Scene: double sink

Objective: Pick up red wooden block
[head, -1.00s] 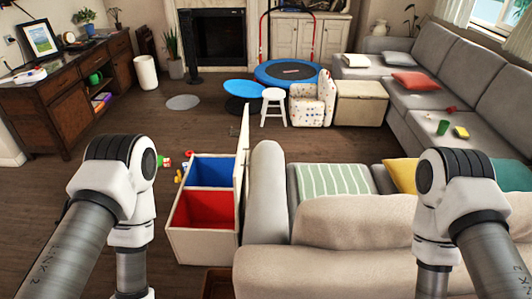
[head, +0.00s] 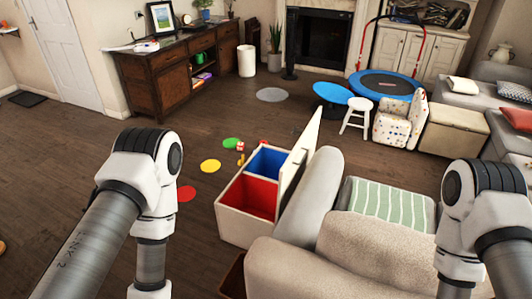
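I cannot make out a red wooden block for certain. A small red and white object (head: 240,146) lies on the floor behind the toy box, beside a green disc (head: 231,143). Another small red thing (head: 263,142) is just right of it, partly hidden behind the box. Both are too small to identify. My left and right arms reach in at the bottom left and bottom right. Both grippers are out of the picture, below its lower edge.
An open toy box (head: 238,225) with red and blue compartments stands beside the beige sofa (head: 350,255). Yellow (head: 210,166) and red (head: 186,194) discs lie on the floor. A wooden cabinet (head: 140,90) stands at the back left. The floor between is mostly clear.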

